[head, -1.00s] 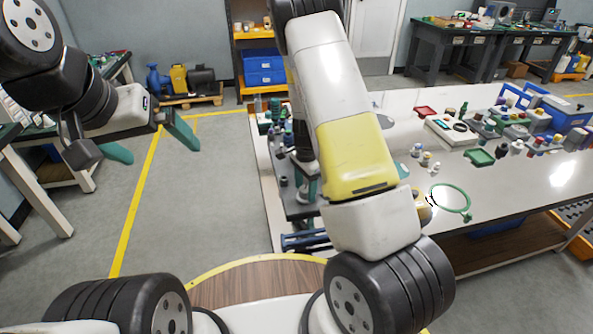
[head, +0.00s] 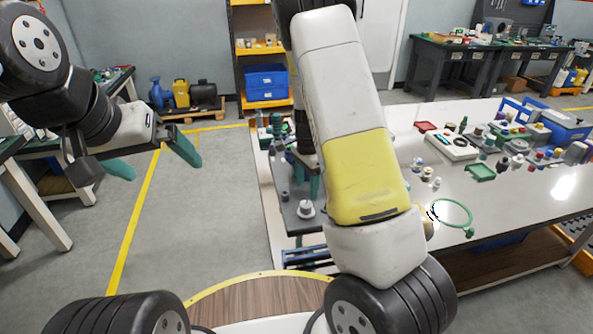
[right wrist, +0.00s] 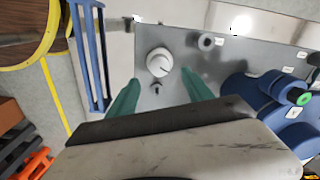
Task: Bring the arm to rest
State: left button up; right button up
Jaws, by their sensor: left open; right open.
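My left gripper (head: 155,162) is open and empty, held over the floor at the left of the head view. My right gripper (right wrist: 160,88) is open, its two green fingers spread apart in the right wrist view. In the head view its fingers (head: 309,178) are partly hidden behind my right forearm. A white round knob-like part (right wrist: 160,62) stands on a grey plate (right wrist: 232,62) beyond and between the fingers, with no finger touching it in view. The part also shows in the head view (head: 305,209), on the plate at the table's left end.
Blue rails (right wrist: 88,55) lie beside the plate. Open floor (head: 200,215) lies left of the table.

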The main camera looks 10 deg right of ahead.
jog(key=s+a+r+n+t+y, duration=0.1)
jog(key=s+r+n, duration=0.25)
jog(key=r, duration=0.55)
jog(key=s+a+r+n+t+y, duration=0.1)
jog(key=s+a+r+n+y, duration=0.15)
jog(key=s+r, duration=0.45)
jog(key=s+d+r+n+t+h, duration=0.1)
jog(key=s+r+n+t, duration=0.3)
jog(key=s+r+n, duration=0.4)
jog(key=shift+s+d+r, duration=0.15)
jog(key=shift+s+r, duration=2.2)
jog(key=shift+s, duration=0.55)
